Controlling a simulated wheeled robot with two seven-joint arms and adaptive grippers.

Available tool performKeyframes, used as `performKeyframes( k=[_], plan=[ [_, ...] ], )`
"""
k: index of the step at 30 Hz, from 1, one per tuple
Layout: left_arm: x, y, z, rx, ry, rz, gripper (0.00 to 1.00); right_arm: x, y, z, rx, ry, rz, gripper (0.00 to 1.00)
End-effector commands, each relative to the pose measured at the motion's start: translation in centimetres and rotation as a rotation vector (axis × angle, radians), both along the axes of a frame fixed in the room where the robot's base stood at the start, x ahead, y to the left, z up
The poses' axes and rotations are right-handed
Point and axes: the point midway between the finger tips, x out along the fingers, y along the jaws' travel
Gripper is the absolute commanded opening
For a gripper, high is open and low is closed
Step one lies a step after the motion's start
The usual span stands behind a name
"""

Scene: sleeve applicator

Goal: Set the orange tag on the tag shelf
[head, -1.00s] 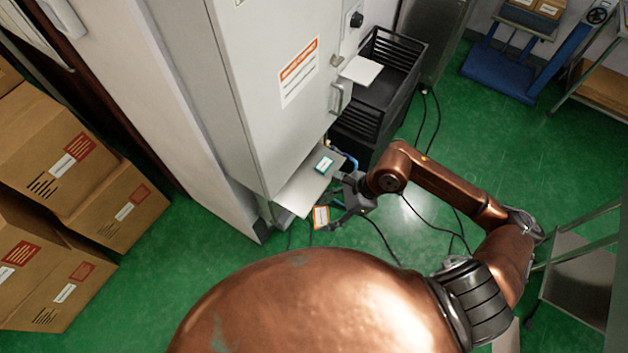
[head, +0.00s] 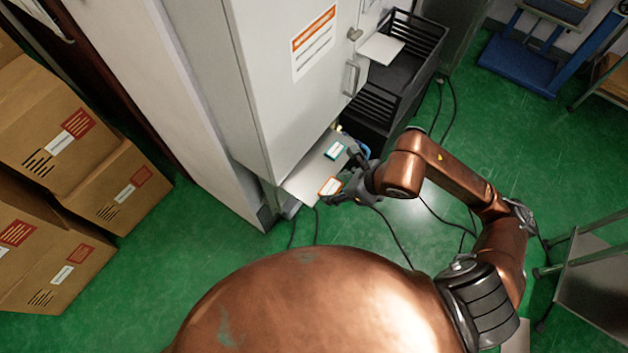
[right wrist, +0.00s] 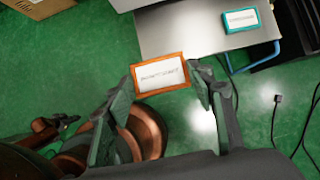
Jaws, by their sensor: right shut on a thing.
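The orange tag (head: 329,187) has an orange frame around a white face with dark print. It also shows in the right wrist view (right wrist: 160,75), held between the two fingertips. My right gripper (head: 343,190) is shut on it, and in the right wrist view the gripper (right wrist: 158,88) grips it by its two short sides. The tag shelf (head: 297,186) is a pale grey plate at the foot of the cabinet; it also shows in the right wrist view (right wrist: 160,38). The tag overlaps the shelf's front edge in view; I cannot tell whether they touch. My left gripper is not in view.
A teal-framed tag (head: 334,150) lies on the shelf's far part. The tall grey cabinet (head: 270,90) rises above the shelf. A black crate stack (head: 400,75) stands beside it. Cables (head: 393,237) lie on the green floor. Cardboard boxes (head: 60,140) are stacked at left.

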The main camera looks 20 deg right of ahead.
Motion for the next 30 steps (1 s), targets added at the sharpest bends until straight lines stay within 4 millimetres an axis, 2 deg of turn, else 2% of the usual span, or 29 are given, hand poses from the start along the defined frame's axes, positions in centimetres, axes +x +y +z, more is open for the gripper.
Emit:
performKeyframes(
  k=[1,6,12,20,27,30],
  plan=[
    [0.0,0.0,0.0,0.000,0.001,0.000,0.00,1.2,0.6,-0.4,0.007,0.001,-0.001,0.29],
    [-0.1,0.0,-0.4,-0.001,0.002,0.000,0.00,4.7,2.1,-2.4,0.009,0.004,0.001,0.29],
    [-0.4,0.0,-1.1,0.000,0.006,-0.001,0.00,7.1,3.0,-5.8,0.007,0.003,0.001,0.29],
    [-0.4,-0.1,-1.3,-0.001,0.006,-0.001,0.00,8.2,3.4,-7.2,0.005,0.002,0.001,0.29],
    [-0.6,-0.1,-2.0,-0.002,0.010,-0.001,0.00,8.6,3.6,-10.5,0.006,0.005,0.000,0.29],
    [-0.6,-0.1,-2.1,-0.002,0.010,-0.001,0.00,8.7,3.6,-10.9,0.005,0.001,0.002,0.30]
  ],
)
